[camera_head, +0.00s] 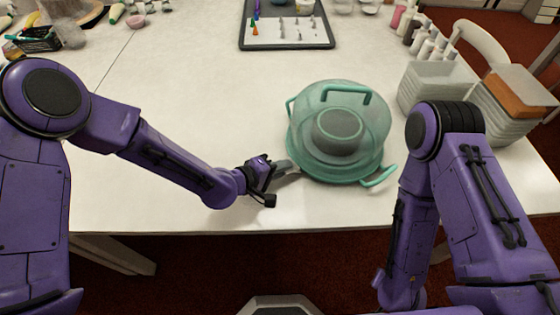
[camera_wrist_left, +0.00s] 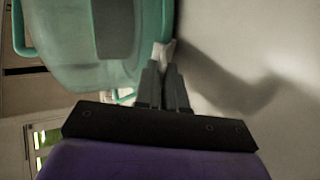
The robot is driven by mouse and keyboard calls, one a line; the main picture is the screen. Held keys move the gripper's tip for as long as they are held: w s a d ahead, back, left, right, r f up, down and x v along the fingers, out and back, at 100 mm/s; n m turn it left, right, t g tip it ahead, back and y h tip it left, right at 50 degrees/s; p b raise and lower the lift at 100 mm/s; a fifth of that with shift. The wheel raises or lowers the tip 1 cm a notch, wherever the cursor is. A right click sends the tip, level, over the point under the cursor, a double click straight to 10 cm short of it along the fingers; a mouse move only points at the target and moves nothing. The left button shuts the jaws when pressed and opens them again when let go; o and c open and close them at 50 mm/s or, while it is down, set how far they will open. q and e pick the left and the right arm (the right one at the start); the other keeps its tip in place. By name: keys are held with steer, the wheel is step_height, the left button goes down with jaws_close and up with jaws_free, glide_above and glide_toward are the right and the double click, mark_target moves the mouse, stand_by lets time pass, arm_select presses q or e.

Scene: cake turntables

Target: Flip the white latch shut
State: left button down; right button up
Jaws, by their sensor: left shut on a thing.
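A teal-green cake carrier (camera_head: 340,125) with a translucent lid stands on the white table. A small white latch (camera_wrist_left: 164,52) sits at its rim in the left wrist view; in the head view it is mostly hidden by my fingers. My left gripper (camera_head: 286,168) comes in from the left, low at the carrier's near left side. In the left wrist view, its two fingers (camera_wrist_left: 163,75) are close together, shut on the white latch at their tips. My right arm hangs at the right, and its gripper is not visible.
Stacked clear containers (camera_head: 440,82) and an orange-topped stack (camera_head: 518,95) stand to the right, with several small bottles (camera_head: 428,45) behind. A dark tray (camera_head: 287,42) lies at the back. The table left of the carrier is clear.

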arm_select(q)
steer(key=r+g+y+p, duration=0.1)
steer(key=p, duration=0.2)
steer(key=d+g+y+p, duration=0.1)
steer(key=p, duration=0.1)
steer(key=w+d+r+g+y+p, duration=0.1)
steer(key=y+p, duration=0.1)
steer(key=p, duration=0.1)
steer(key=shift+w+r+p, duration=0.1)
steer(key=shift+r+p, duration=0.2)
steer(key=shift+p, duration=0.05)
steer(key=shift+w+d+f+g+y+p, duration=0.1)
steer(key=shift+w+d+g+y+p, duration=0.25)
steer(key=shift+y+p, duration=0.3)
steer(key=shift+w+d+g+y+p, duration=0.1)
steer(key=shift+d+g+y+p, duration=0.05)
steer(key=shift+g+y+p, duration=0.45)
steer(key=c, duration=1.3)
jaws_free()
steer(key=b+v, duration=0.1)
steer(key=v, duration=0.9)
steer(key=shift+r+b, duration=0.25)
steer(key=shift+b, duration=0.05)
